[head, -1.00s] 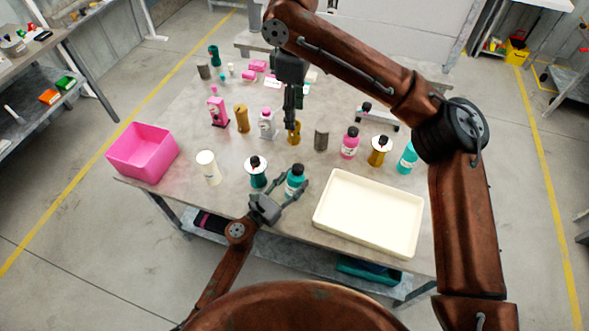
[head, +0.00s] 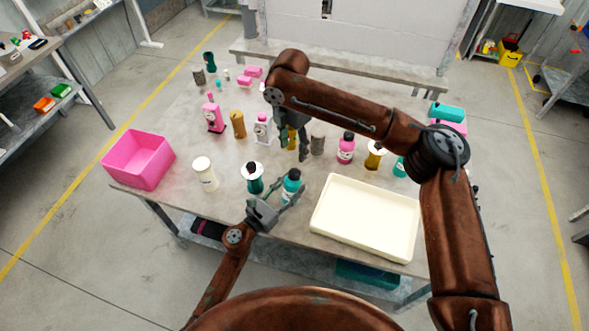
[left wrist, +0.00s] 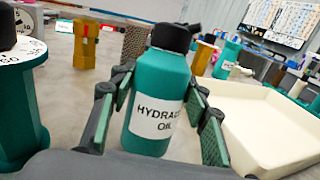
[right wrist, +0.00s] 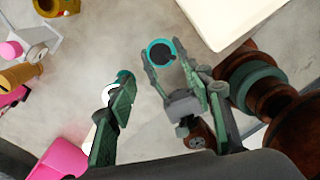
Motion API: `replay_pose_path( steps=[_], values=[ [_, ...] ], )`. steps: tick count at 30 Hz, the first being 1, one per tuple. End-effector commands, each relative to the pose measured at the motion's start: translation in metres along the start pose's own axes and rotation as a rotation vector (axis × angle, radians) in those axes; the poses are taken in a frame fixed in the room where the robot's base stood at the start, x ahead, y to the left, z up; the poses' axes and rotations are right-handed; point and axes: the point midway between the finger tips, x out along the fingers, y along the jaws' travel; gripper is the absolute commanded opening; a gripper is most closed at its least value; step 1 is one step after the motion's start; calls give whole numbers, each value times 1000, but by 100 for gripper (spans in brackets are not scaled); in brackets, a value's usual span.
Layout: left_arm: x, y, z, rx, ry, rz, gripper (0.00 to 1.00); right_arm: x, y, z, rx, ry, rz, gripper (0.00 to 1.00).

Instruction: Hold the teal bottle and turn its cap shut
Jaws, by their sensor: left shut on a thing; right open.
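The teal bottle (head: 291,187) stands upright near the front edge of the table, left of the cream tray. In the left wrist view its label (left wrist: 156,118) reads "HYDRA... OIL", and its black cap (left wrist: 172,37) sits on top; I cannot tell how tight it is. My left gripper (left wrist: 160,95) is shut on the bottle's body, one finger on each side. My right gripper (head: 293,155) is open and empty, pointing down above the table behind the bottle. In the right wrist view the cap (right wrist: 161,53) shows from above, beyond my right fingers.
A teal spool-like part (head: 253,180) stands close left of the bottle. A white cylinder (head: 205,174) and a pink bin (head: 139,160) stand further left. The cream tray (head: 317,215) is on the right. Pink and gold bottles stand in a row behind.

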Motion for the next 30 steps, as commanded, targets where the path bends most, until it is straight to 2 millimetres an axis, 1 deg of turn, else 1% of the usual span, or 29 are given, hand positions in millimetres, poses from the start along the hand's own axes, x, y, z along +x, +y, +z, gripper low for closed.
replay_pose_path(
  steps=[9,15,18,21,30],
  values=[
    [0,0,0,0,0,0,9,60,-1,0,3,1,-4,47],
    [0,0,0,0,0,0,9,92,-1,0,4,0,-3,47],
    [0,0,0,0,0,0,9,102,-1,0,4,1,-2,47],
    [0,0,0,0,0,0,9,108,-1,0,4,0,-2,47],
    [0,0,0,0,0,0,9,111,-1,0,4,0,-1,47]
  ],
)
